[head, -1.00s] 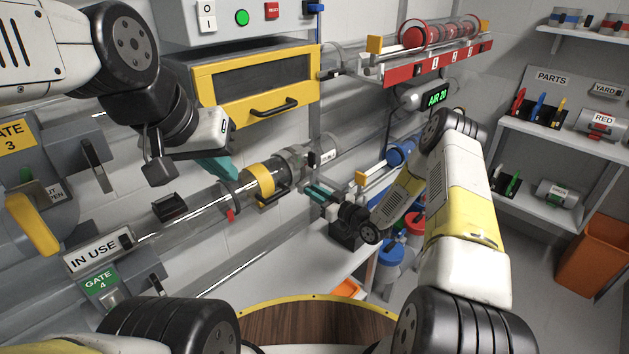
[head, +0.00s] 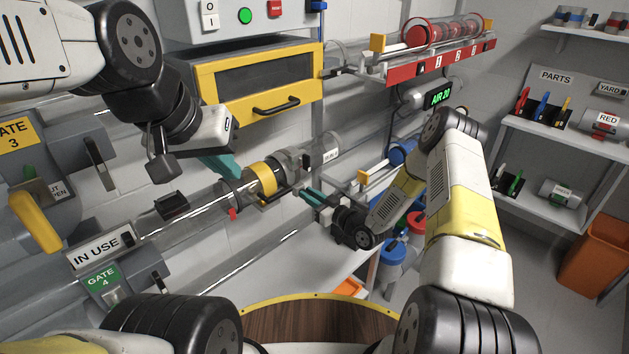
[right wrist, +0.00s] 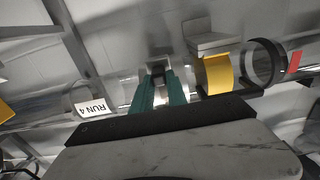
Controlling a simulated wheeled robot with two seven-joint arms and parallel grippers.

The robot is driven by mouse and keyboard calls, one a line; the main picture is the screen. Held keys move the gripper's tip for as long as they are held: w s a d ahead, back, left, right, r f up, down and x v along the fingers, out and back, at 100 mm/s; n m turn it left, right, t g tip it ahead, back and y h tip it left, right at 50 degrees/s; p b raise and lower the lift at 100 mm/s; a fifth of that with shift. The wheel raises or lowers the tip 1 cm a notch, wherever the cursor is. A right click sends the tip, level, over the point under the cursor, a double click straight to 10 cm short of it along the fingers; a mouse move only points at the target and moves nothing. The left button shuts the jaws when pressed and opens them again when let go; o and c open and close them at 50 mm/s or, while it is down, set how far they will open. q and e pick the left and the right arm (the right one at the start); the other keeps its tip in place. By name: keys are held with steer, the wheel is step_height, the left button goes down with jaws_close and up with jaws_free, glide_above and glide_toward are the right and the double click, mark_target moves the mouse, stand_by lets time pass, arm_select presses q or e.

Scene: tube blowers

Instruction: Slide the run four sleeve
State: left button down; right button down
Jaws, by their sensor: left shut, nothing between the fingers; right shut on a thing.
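The run four sleeve (head: 285,163) is a grey metal collar around the clear tube, just right of a yellow band (head: 263,176). In the right wrist view the sleeve (right wrist: 181,86) is partly hidden behind my fingers, with the yellow band (right wrist: 217,74) to its right. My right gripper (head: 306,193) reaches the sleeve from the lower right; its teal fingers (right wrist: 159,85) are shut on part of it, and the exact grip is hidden. My left gripper (head: 228,170) is shut and empty, above the tube and left of the yellow band.
The RUN 4 label (right wrist: 91,107) sits on the tube left of my fingers. A yellow-framed hatch (head: 262,87) is above. The IN USE sign (head: 101,247) and GATE 4 (head: 102,280) are at lower left. A red numbered rack (head: 440,65) is upper right.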

steer(key=shift+s+a, duration=0.2)
steer(key=c, duration=1.3)
jaws_free()
steer(key=v, duration=0.7)
steer(key=shift+s+d, duration=0.3)
steer(key=shift+d, duration=0.05)
